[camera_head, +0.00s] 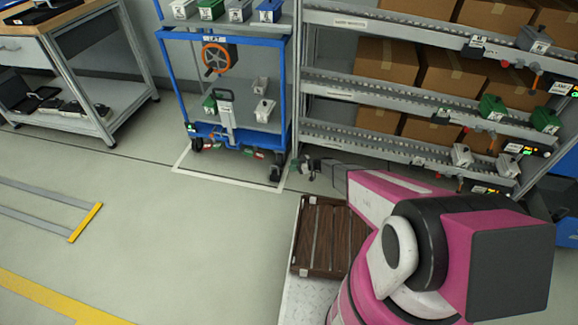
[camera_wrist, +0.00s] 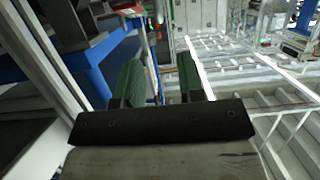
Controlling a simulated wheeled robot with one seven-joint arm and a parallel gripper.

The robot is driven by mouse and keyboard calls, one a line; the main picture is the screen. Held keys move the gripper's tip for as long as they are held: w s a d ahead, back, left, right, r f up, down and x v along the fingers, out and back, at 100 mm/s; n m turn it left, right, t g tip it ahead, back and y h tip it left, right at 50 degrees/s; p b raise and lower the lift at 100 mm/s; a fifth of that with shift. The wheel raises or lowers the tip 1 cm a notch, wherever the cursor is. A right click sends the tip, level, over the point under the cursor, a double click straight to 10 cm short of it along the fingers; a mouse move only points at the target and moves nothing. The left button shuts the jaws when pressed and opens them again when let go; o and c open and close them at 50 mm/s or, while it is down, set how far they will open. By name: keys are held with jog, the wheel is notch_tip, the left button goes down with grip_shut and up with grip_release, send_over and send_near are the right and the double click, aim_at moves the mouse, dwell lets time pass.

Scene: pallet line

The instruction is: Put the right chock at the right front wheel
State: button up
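The blue cart (camera_head: 228,41) stands inside a white floor outline. Its front right wheel (camera_head: 275,173) and front left wheel (camera_head: 196,145) rest on the floor. Small red and green pieces (camera_head: 258,155) show low along the cart's front edge; I cannot tell for sure which is the right chock. My gripper (camera_head: 296,168) is low, just right of the front right wheel, and small in the head view. In the wrist view my gripper (camera_wrist: 160,82) has its two green-padded fingers apart, with no object visibly held between them. A blue structure (camera_wrist: 92,62) fills the left there.
A roller rack (camera_head: 335,95) with cartons and small housings stands right of the cart. A brown slatted pallet (camera_head: 322,236) lies in front, partly behind my arm. A workbench (camera_head: 75,45) is at left.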

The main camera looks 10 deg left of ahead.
jog(key=shift+d+r, duration=0.1)
jog(key=shift+d, duration=0.15)
jog(key=s+d+r+m+h, duration=0.5)
jog(key=s+d+r, duration=0.3)
jog(key=d+r, duration=0.3)
jog(key=s+d+r+m+h, duration=0.4)
jog(key=s+d+r+m, duration=0.2)
jog(key=d+r, duration=0.5)
jog(key=s+d+r+m+g+h, duration=0.1)
jog(key=s+d+r+m+h, duration=0.4)
jog(key=s+d+r, duration=0.5)
notch_tip(320, 180, up, 9)
jog(key=shift+d+f+m+h, duration=0.2)
jog(key=shift+d+m+h, duration=0.1)
jog(key=shift+d+m, duration=0.25)
